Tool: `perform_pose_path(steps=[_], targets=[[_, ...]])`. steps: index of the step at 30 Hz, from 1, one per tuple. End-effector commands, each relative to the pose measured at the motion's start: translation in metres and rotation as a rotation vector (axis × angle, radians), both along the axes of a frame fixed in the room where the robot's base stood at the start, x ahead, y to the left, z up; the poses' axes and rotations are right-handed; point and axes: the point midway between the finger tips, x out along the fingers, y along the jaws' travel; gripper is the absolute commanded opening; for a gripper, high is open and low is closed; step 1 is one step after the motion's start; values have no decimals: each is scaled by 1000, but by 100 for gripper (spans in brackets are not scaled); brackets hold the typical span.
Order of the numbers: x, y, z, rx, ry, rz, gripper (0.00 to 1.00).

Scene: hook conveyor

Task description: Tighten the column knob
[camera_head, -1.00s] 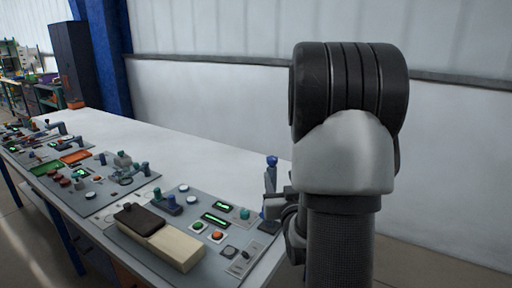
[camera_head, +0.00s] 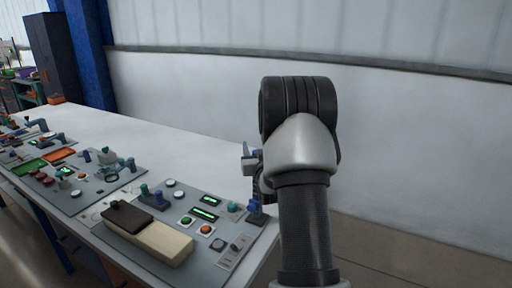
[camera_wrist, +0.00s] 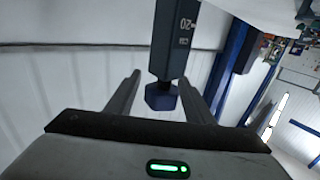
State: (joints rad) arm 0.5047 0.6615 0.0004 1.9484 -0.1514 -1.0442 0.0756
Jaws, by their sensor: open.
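A dark column with white scale marks (camera_wrist: 174,40) comes into the wrist view from the top edge. A blue faceted knob (camera_wrist: 162,97) sits on its end. My gripper (camera_wrist: 160,80) is open, with one finger on each side of the knob in the picture. A gap shows between the knob and each finger; the depth between them is hard to tell. In the head view my gripper (camera_head: 249,162) is beside the right end of the table, pointing left. My wrist and the gripper partly hide the column there; its blue base (camera_head: 256,209) shows below.
A grey panel (camera_head: 188,215) with buttons, lit green displays and a brown-and-cream block (camera_head: 150,233) lies on the white table (camera_head: 175,150). More panels stand further left. A white wall (camera_head: 400,130) is behind; the floor right of the table is clear.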

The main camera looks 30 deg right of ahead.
Motion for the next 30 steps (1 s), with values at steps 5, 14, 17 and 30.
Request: perform_pose_path(steps=[5,14,17,30], targets=[[1,0,0,0,0,0,48],[1,0,0,0,0,0,14],[1,0,0,0,0,0,7],[0,-2,-4,1,-4,-129,7]])
